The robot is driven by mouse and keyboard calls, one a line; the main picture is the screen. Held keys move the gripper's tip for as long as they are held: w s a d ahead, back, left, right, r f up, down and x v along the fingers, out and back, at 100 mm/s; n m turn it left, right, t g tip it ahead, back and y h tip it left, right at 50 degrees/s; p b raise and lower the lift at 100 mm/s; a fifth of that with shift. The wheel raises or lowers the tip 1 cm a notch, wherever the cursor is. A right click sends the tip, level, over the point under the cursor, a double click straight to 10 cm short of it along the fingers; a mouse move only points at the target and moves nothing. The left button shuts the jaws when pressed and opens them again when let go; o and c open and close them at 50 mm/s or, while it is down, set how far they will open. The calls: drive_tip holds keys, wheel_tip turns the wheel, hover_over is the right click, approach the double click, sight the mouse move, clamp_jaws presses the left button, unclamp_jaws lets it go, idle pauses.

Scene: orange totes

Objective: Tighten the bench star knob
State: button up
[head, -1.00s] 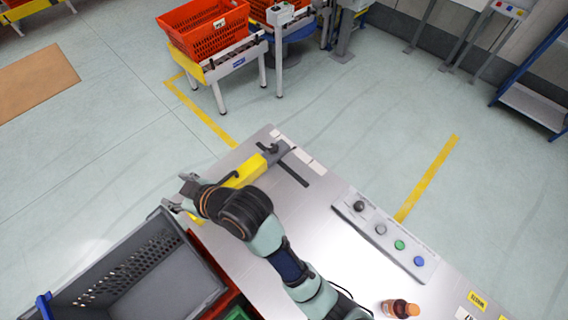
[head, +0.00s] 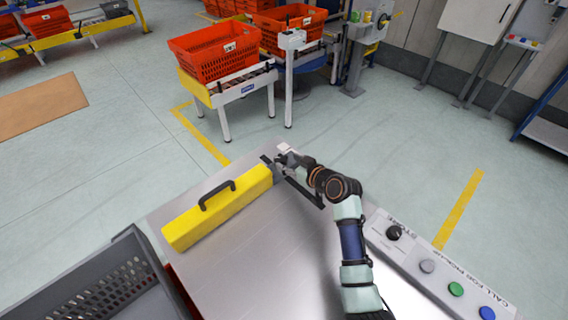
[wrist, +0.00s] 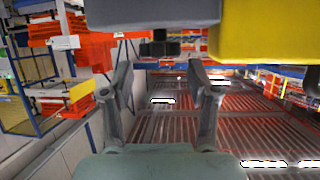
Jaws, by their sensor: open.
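My gripper (head: 286,160) is at the far end of the yellow bar (head: 218,208), which has a black handle and lies on the bench. In the wrist view my gripper (wrist: 162,72) has its two fingers spread with nothing between the pads. A dark knob-like piece (wrist: 160,47), probably the star knob, shows under a grey block (wrist: 150,12), between and beyond the fingertips. I cannot tell its exact shape or whether the fingers touch it. In the head view my gripper covers that spot. The yellow part (wrist: 265,35) fills the upper right of the wrist view.
A panel (head: 425,272) with a black dial (head: 393,232) and grey, green and blue buttons runs along the bench's right edge. A grey crate (head: 105,285) stands at lower left. Orange totes (head: 215,50) sit on stands beyond. The metal bench top (head: 255,270) is clear in the middle.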

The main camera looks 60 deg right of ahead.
sight(282, 159)
drive_tip(key=b+x, duration=0.1)
drive_tip(key=x, duration=0.3)
drive_tip(key=c, duration=0.9)
drive_tip(key=shift+o, duration=0.2)
drive_tip(key=shift+r, duration=0.1)
